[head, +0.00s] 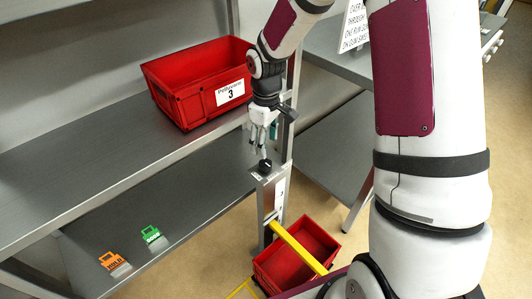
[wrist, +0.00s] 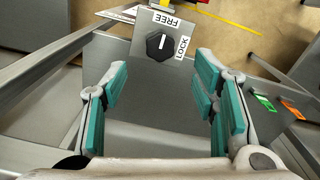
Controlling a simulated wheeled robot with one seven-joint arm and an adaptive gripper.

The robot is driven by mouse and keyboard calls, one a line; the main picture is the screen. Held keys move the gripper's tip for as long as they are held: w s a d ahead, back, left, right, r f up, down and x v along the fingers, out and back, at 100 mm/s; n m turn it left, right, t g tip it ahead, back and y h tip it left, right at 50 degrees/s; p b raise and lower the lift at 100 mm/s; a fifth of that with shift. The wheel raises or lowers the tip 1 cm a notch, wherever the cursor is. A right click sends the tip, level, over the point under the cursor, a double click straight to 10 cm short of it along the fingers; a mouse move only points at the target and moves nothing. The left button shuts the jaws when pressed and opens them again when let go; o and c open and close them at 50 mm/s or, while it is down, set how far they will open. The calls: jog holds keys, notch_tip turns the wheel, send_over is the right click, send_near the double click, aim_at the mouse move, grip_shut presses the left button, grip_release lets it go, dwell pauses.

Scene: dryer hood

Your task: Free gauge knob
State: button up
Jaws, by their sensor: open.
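The gauge knob (head: 265,166) is a small black knob on top of a grey post between the shelves and the side bench. In the wrist view the knob (wrist: 160,46) sits on a grey plate (wrist: 131,48) with a FREE label (wrist: 166,18) at the top and a LOCK label (wrist: 182,47) to its right. A short white mark on the knob points up toward FREE, as far as I can tell. My gripper (head: 258,148) is above the knob, pointing down. In the wrist view my gripper (wrist: 160,85) is open and empty, its teal pads apart, with the knob beyond the fingertips.
A red bin labelled 3 (head: 182,104) stands on the upper shelf, left of my gripper. A lower red bin (head: 266,270) with a yellow bar (head: 298,247) is near the post's foot. Green (head: 150,234) and orange HOLD (head: 112,262) tags are on the lower shelf.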

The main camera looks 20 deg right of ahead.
jog(key=shift+r, duration=1.8)
jog(key=shift+s+r, duration=0.1)
